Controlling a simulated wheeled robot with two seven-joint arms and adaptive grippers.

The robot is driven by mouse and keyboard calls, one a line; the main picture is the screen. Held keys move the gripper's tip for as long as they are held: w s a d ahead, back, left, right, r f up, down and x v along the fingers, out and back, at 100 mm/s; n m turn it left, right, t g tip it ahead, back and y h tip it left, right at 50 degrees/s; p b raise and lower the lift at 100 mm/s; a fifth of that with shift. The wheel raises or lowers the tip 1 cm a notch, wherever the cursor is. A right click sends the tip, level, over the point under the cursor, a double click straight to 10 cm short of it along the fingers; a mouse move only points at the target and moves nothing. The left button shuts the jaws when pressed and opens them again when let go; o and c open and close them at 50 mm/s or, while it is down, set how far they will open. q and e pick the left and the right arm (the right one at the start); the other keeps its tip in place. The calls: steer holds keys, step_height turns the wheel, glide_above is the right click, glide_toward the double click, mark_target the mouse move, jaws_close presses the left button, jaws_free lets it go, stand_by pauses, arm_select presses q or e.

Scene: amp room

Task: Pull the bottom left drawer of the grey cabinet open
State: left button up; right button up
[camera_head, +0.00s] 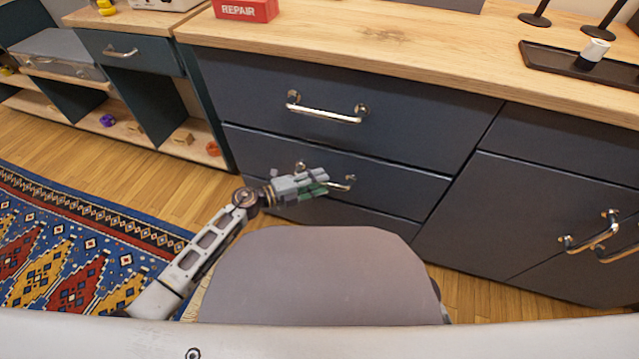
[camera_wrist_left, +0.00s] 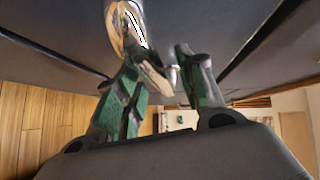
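The dark grey cabinet (camera_head: 385,72) has stacked drawers on its left side, and those in view look shut. The upper drawer (camera_head: 250,90) has a metal bar handle (camera_head: 325,112). The lower drawer (camera_head: 400,190) has a similar handle (camera_head: 343,184), partly hidden by my left gripper (camera_head: 318,184). A dark panel (camera_head: 340,216) lies below it, mostly hidden by my body. In the left wrist view my left gripper (camera_wrist_left: 160,75) has its green-padded fingers apart around part of the handle (camera_wrist_left: 138,35). Contact is unclear. My right gripper is not in view.
A wooden countertop (camera_head: 400,45) holds a red REPAIR box (camera_head: 245,9) and a black tray (camera_head: 590,70). Cupboard doors with handles (camera_head: 590,238) stand at right. An open shelf unit (camera_head: 120,95) stands at left. Wooden floor and a patterned rug (camera_head: 80,250) lie at left.

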arm_select(q)
steer(key=shift+w+d, duration=0.2)
steer(key=shift+d, duration=0.15)
jaws_close()
